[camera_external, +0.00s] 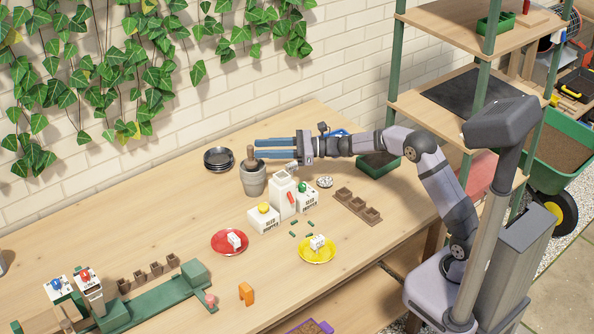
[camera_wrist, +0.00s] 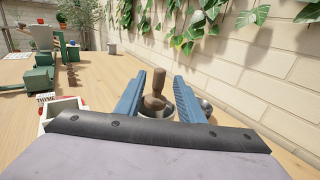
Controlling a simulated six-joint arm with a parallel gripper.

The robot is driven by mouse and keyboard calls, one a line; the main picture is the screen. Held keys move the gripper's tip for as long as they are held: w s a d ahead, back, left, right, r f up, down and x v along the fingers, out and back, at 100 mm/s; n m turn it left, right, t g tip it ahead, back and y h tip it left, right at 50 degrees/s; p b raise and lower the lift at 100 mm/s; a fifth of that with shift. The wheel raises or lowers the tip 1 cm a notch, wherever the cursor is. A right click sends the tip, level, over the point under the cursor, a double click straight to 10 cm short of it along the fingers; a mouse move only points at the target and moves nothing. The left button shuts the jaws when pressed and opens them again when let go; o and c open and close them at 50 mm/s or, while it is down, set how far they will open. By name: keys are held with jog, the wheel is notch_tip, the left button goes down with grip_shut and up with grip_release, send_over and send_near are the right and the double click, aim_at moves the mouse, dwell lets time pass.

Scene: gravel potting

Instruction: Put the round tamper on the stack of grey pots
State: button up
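The round tamper (camera_external: 251,156) is brown, with an upright handle. It stands at the top of the stack of grey pots (camera_external: 253,184), its lower end inside the top pot's rim. My gripper (camera_external: 257,148) reaches in from the right, its two blue fingers level and spread, the tips just right of the handle. In the wrist view the tamper (camera_wrist: 157,88) shows upright between the open fingers (camera_wrist: 158,80), with a gap on each side. The grey pot rim (camera_wrist: 168,111) shows below it. The fingers do not touch the tamper.
Dark stacked saucers (camera_external: 218,159) lie behind left of the pots. White seed boxes (camera_external: 282,195) stand close at the right front. A red plate (camera_external: 220,240) and yellow plate (camera_external: 317,257) lie nearer the front. The table left of the pots is clear.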

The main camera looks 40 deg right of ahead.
jog(key=b+v, duration=0.1)
jog(key=v, duration=0.9)
jog(key=s+a+f+n+g+h+p, duration=0.15)
jog(key=s+n+g+h+p, duration=0.3)
jog(key=s, duration=0.55)
jog(key=s+f+n+g+h+p, duration=0.1)
jog(key=s+f+n+g+p, duration=0.25)
jog(key=s+n+p, duration=0.45)
jog(key=s+d+r+n+g+h+p, duration=0.1)
jog(key=s+d+n+g+h+p, duration=0.1)
jog(key=s+d+n+h+p, duration=0.5)
jog(key=s+d+n+h, duration=0.2)
jog(key=s+d+n, duration=0.4)
jog(key=s+d, duration=0.3)
jog(key=shift+s+r+g, duration=0.25)
jog(key=shift+s+g, duration=0.05)
jog(key=shift+s, duration=0.3)
